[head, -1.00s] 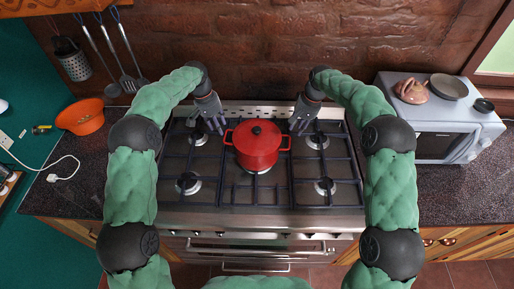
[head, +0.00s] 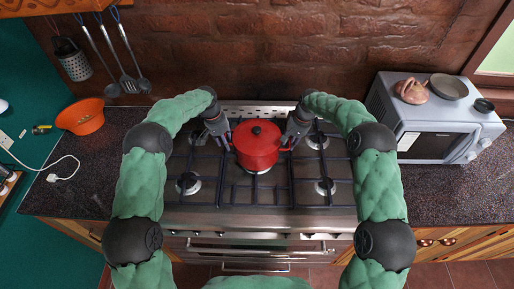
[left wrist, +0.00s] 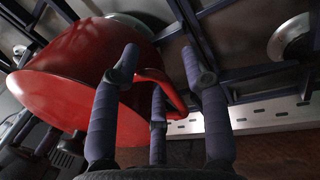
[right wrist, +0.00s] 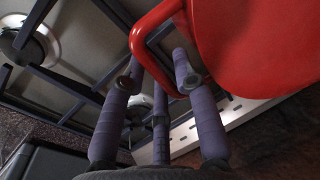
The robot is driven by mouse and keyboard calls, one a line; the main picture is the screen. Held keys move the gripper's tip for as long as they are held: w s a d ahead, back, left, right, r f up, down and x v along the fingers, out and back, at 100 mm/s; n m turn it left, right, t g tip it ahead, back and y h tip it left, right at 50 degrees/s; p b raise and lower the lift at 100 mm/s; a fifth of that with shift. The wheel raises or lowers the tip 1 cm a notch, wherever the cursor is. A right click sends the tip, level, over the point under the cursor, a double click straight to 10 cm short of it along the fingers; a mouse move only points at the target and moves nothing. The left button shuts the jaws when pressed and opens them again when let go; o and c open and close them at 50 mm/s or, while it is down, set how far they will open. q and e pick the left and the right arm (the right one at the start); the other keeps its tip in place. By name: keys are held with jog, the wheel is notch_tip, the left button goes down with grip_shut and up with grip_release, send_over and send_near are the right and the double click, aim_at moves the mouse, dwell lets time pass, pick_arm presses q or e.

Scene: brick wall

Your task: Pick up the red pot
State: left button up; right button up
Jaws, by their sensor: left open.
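The red pot (head: 257,147) with a red lid and black knob stands upright on the middle of the stove (head: 240,195). My left gripper (head: 224,140) is open at the pot's left handle. In the left wrist view the pot (left wrist: 75,75) fills the left side, and its loop handle (left wrist: 168,88) reaches between the spread fingers (left wrist: 160,62). My right gripper (head: 288,142) is at the right handle. In the right wrist view its fingers (right wrist: 155,75) are spread around the handle (right wrist: 143,45) beside the pot (right wrist: 260,50). Whether any finger touches a handle I cannot tell.
Black grates and several bare burners surround the pot. A grey microwave (head: 430,120) with a clay pot (head: 411,91) and a pan (head: 449,86) on top stands at the right. An orange bowl (head: 81,116) is at the left. The brick wall (head: 230,45) is close behind.

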pick_arm(q)
jog(key=c, duration=0.6)
pick_arm(e)
jog(key=c, duration=0.6)
pick_arm(q)
grip_shut()
jog(key=shift+w+r, duration=0.2)
pick_arm(e)
jog(key=shift+w+r, duration=0.1)
pick_arm(q)
jog(key=shift+r, duration=0.1)
pick_arm(e)
jog(key=shift+r, duration=0.1)
